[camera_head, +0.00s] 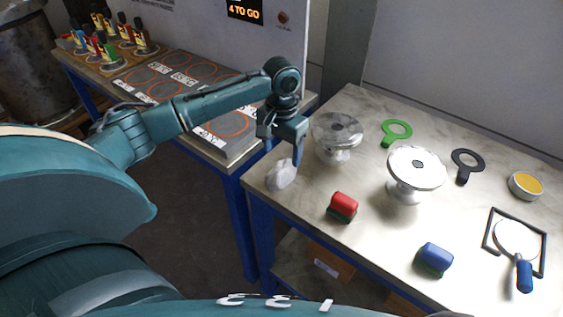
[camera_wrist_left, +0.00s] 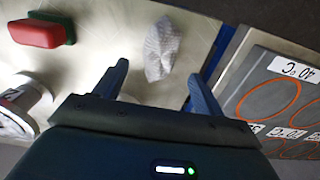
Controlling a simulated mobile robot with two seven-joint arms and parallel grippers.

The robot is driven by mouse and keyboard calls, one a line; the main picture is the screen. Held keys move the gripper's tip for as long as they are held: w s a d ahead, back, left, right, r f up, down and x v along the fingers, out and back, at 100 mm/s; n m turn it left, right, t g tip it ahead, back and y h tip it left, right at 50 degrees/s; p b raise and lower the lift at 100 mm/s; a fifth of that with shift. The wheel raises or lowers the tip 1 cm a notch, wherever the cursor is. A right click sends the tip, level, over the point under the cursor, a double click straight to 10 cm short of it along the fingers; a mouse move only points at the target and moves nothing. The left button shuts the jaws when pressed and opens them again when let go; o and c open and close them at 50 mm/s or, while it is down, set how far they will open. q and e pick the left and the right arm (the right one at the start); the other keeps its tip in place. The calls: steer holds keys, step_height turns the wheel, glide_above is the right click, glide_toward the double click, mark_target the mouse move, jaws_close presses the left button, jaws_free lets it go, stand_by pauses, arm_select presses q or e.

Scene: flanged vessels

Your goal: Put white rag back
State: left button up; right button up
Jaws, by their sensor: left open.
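The white rag (camera_head: 281,174) lies crumpled at the left edge of the marble-topped table. In the left wrist view the rag (camera_wrist_left: 161,49) sits ahead of and between the two fingers. My left gripper (camera_head: 287,150) is above and just behind the rag, with its fingers pointing down. Its fingers are spread and empty in the left wrist view (camera_wrist_left: 159,85), and the rag looks apart from them. In the head view a finger comes close to the rag, and I cannot tell the height gap. My right gripper is in neither view.
Flanged vessels (camera_head: 416,170) stand mid-table, one close to my left gripper. A red block (camera_head: 342,207), blue block (camera_head: 435,259), green ring (camera_head: 396,132), black ring (camera_head: 467,165), yellow tin (camera_head: 525,186) and magnifier-like tool (camera_head: 524,272) lie around. A marked board (camera_head: 180,82) is left.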

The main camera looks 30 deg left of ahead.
mark_target(282, 170)
arm_select(q)
step_height(282, 170, up, 6)
steer(key=shift+f, duration=0.1)
stand_by(0.6)
